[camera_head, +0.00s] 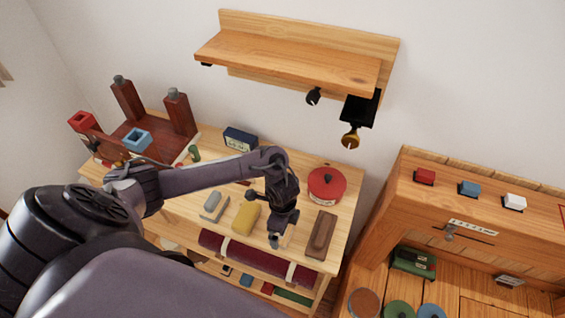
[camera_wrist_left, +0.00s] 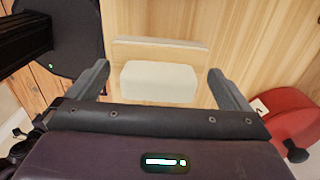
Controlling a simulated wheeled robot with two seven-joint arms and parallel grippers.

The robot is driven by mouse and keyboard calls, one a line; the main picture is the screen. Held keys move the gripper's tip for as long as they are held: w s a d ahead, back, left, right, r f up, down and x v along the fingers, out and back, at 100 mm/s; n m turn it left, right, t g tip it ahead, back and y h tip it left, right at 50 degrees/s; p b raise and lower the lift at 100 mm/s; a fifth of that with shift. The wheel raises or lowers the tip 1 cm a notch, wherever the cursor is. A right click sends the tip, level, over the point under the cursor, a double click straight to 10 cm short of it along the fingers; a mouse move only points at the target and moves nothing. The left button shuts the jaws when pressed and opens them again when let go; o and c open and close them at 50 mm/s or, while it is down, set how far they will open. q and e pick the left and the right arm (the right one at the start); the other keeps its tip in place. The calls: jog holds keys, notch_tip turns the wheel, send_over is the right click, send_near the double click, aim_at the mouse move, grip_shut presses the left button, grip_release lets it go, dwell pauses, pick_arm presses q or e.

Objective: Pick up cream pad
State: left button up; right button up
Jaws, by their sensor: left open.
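My left gripper (camera_wrist_left: 158,72) is open, with one finger on each side of the pad. Gaps show between the pad and both fingers, and I cannot tell the height above it. In the head view my left gripper (camera_head: 279,240) points down over the table's front part and hides most of what is beneath it. My right gripper is not in view.
A yellow block (camera_head: 246,218) and a brown block (camera_head: 321,235) stand on either side of my gripper. A round red tin (camera_head: 327,186) is behind, to the right. A grey block (camera_head: 212,203) lies farther left. A wall shelf (camera_head: 290,60) hangs above.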

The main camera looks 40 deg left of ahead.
pick_arm(q)
jog(key=shift+s+f, duration=0.1)
jog(key=c, duration=0.8)
jog(key=shift+c, duration=0.2)
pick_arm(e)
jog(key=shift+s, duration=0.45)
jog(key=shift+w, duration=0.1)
pick_arm(q)
jog(key=shift+r, duration=0.55)
notch_tip(320, 180, up, 4)
jog(key=shift+r, duration=0.15)
notch_tip(320, 180, up, 15)
jog(key=p, duration=0.7)
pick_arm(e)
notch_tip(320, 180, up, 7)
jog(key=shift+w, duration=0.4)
pick_arm(q)
jog(key=shift+f, duration=0.2)
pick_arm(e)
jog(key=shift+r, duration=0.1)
